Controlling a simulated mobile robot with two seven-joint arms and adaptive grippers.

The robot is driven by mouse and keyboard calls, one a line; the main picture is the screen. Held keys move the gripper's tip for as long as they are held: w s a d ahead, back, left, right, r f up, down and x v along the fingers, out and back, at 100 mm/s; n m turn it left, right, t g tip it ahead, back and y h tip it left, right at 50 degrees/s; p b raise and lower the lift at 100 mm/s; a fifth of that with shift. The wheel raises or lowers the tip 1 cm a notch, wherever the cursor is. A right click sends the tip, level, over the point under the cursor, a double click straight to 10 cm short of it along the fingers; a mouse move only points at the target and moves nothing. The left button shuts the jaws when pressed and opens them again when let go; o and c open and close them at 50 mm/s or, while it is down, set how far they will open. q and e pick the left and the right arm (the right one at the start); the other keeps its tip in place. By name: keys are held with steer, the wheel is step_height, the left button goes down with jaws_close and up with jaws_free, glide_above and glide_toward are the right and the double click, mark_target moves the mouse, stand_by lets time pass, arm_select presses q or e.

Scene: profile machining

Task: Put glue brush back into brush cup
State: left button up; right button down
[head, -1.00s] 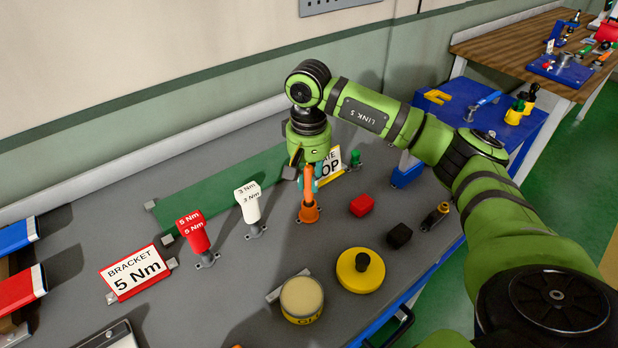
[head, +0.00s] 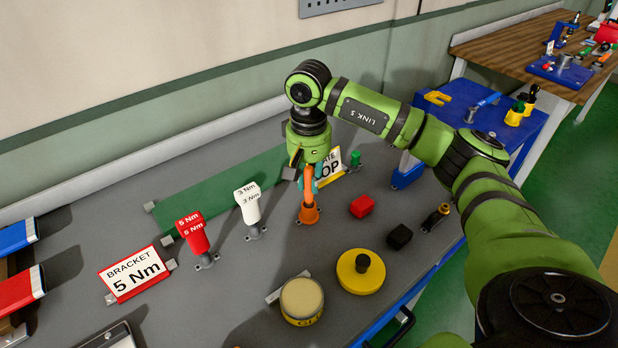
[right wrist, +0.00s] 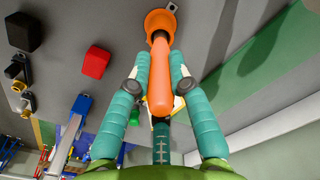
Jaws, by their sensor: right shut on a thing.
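The glue brush (right wrist: 159,90) has an orange handle and a dark neck. My right gripper (right wrist: 160,65), with teal fingers on both sides of the handle, is shut on it. The orange brush cup (right wrist: 157,18) stands on the grey bench. The brush's lower end is at the cup's mouth and appears to reach inside; its tip is hidden. In the head view the brush (head: 308,182) stands about upright above the cup (head: 309,215), with my right gripper (head: 309,172) pointing down over it. My left gripper is not in view.
A red block (head: 361,206) and a black block (head: 399,236) lie right of the cup. A yellow lidded piece (head: 360,272) and a glue pot (head: 302,300) are in front. White (head: 248,205) and red (head: 192,234) torque tools stand left. A sign (head: 330,168) is close behind.

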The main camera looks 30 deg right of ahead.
steer(key=c, duration=1.1)
jaws_free()
steer(key=shift+o, duration=0.2)
step_height(320, 180, up, 12)
